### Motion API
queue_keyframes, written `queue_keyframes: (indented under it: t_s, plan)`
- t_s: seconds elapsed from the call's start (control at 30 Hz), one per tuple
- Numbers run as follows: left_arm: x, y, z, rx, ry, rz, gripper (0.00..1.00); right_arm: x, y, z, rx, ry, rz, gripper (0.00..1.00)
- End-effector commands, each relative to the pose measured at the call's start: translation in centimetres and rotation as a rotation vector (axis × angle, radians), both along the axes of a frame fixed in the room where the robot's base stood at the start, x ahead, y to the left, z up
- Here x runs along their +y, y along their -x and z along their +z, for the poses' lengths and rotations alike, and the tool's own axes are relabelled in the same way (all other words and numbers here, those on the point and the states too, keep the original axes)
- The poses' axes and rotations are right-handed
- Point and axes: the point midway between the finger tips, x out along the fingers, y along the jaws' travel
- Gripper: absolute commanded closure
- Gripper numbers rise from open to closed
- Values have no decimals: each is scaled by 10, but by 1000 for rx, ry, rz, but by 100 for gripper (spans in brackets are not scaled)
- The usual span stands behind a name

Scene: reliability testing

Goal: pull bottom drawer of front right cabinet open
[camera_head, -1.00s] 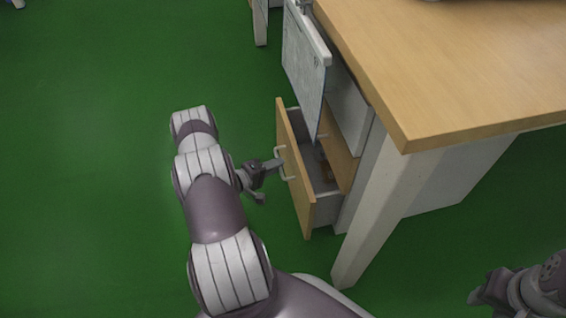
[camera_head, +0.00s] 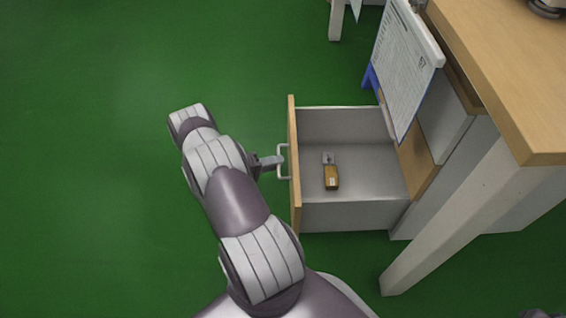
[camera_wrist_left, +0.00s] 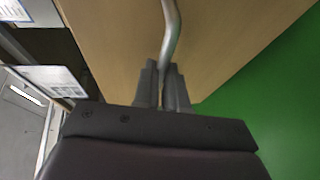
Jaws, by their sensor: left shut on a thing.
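The bottom drawer (camera_head: 350,216) stands well out of the cabinet (camera_head: 447,178) under the table, its grey inside in view. Its wooden front (camera_head: 294,165) faces left and carries a metal handle (camera_head: 283,149). My left gripper (camera_head: 276,161) is shut on the handle. In the left wrist view, the fingers (camera_wrist_left: 164,90) close around the handle bar (camera_wrist_left: 172,30) in front of the wooden drawer front (camera_wrist_left: 120,40). My right gripper does not show clearly; only a dark sliver of my right arm is at the bottom right corner.
A small brown box (camera_head: 331,178) and a small grey item lie in the drawer. A clipboard with paper (camera_head: 403,68) hangs above it. The wooden tabletop (camera_head: 500,60) and a white table leg (camera_head: 440,225) stand to the right. The green floor (camera_head: 90,150) at the left is clear.

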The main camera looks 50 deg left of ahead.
Motion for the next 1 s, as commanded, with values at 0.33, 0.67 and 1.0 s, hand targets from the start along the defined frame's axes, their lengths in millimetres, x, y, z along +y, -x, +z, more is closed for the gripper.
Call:
queue_keyframes:
  t_s: [0.33,0.67,1.0]
  plan:
    - [4,4,0,1,-1,1,100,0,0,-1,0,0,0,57]
    - [4,4,0,0,-1,1,64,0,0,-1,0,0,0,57]
    - [9,21,7,0,-1,4,64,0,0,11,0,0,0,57]
